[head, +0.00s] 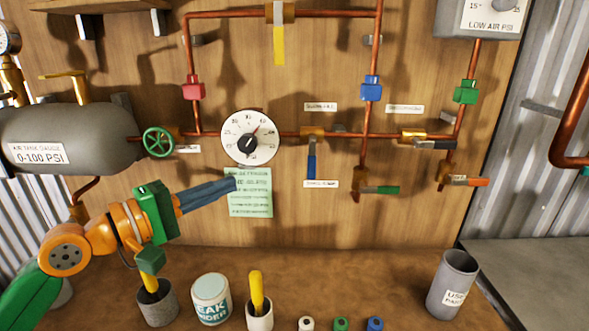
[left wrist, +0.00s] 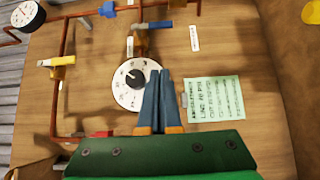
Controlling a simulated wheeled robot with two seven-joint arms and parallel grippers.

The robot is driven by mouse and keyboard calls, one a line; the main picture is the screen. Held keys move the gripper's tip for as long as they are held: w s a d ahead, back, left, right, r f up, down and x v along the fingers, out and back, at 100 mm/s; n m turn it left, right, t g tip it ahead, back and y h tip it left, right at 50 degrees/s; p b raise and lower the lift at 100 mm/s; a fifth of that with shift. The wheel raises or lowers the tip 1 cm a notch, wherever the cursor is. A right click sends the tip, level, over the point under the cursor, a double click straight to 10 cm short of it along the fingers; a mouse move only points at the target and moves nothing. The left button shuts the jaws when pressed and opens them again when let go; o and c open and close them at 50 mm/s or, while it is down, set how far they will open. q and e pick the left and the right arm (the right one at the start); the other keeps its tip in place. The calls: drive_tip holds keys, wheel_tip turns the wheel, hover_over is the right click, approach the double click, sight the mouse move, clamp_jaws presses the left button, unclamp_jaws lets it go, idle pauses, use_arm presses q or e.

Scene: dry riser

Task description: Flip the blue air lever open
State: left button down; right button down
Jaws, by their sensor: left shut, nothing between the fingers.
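The blue air lever (head: 311,162) hangs straight down from its brass valve (head: 312,133) on the horizontal copper pipe, at right angles to that pipe. In the left wrist view the blue lever (left wrist: 157,25) shows near the top, beyond the fingertips. My left gripper (head: 234,184) is shut and empty. Its fingers point right, at the upper edge of the green note and below the white dial, to the left of the lever and apart from it. The fingers also show in the left wrist view (left wrist: 164,72), overlapping the dial's edge. My right gripper is not in view.
The white dial (head: 250,138) and green note (head: 250,200) are on the wooden panel left of the lever. A green-handled valve (head: 382,190) hangs to its lower right. Cups and small caps stand on the bench below.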

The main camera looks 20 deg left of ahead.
use_arm(q)
drive_tip(key=p, duration=0.8)
approach(312, 158)
drive_tip(key=w+a+f, duration=0.1)
drive_tip(key=w+a, duration=0.1)
drive_tip(key=w, duration=0.3)
drive_tip(key=d, duration=0.1)
drive_tip(key=w+d+p, duration=0.1)
drive_tip(key=d+f+p, duration=0.1)
drive_tip(key=shift+w+d, duration=0.2)
drive_tip(key=shift+d, duration=0.05)
drive_tip(key=shift+w+f, duration=0.1)
drive_tip(key=shift+d+f+n+t+h+b, duration=0.1)
drive_tip(key=shift+n+t+h+b, duration=0.25)
drive_tip(key=shift+n+b, duration=0.2)
